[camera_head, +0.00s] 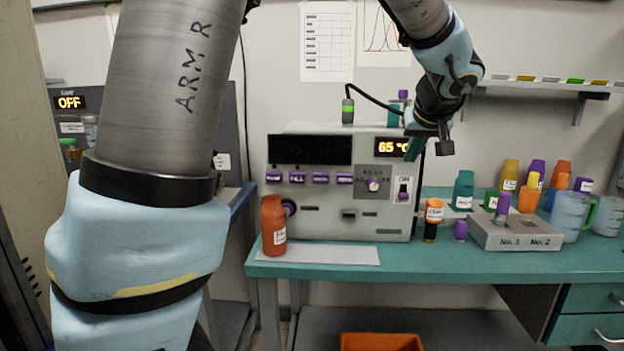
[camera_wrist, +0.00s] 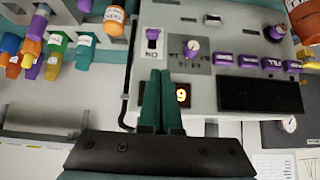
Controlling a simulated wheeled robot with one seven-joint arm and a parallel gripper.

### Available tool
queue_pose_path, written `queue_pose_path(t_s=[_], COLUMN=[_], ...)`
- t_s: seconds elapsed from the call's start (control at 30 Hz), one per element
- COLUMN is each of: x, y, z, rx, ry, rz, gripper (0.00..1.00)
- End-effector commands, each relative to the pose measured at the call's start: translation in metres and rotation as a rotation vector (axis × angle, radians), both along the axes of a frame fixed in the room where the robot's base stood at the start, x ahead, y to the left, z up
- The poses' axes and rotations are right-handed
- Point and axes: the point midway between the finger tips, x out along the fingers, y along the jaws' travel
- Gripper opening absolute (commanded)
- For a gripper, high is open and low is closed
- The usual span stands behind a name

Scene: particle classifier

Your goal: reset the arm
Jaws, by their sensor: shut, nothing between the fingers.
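My arm reaches in from the top of the head view, its large grey and light blue links covering the left part. My gripper (camera_head: 412,150) hangs before the upper right of the grey machine (camera_head: 335,215), near the lit "65 °C" display. In the wrist view the two green fingers of my gripper (camera_wrist: 160,74) lie together, empty. They point toward the machine's switch panel, with a purple switch (camera_wrist: 153,38) and a purple knob (camera_wrist: 192,48) beyond the tips. I cannot tell whether the fingers touch the machine.
An orange-red bottle (camera_head: 273,225) stands at the machine's front left. An orange-capped bottle (camera_head: 433,220) and a grey block (camera_head: 515,235) marked No. 1 and No. 2 stand to its right. Several coloured bottles and clear jugs (camera_head: 570,215) fill the teal bench's right side. A wall shelf (camera_head: 545,87) is above.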

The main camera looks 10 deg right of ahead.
Motion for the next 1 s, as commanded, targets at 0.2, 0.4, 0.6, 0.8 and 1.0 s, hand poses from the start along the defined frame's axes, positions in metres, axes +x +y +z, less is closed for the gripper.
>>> queue_pose_path(t_s=[0.2,0.4,0.6,0.8,1.0], x=[0.013,-0.019,-0.070,-0.102,-0.107], y=[0.120,0.240,0.319,0.349,0.352], z=[-0.049,-0.098,-0.127,-0.139,-0.142], rx=[0.121,0.154,0.107,0.070,0.066], ry=[0.198,0.420,0.559,0.608,0.614], rz=[0.044,0.064,0.081,0.089,0.085], gripper=[0.00,0.00,0.00,0.00,0.00])
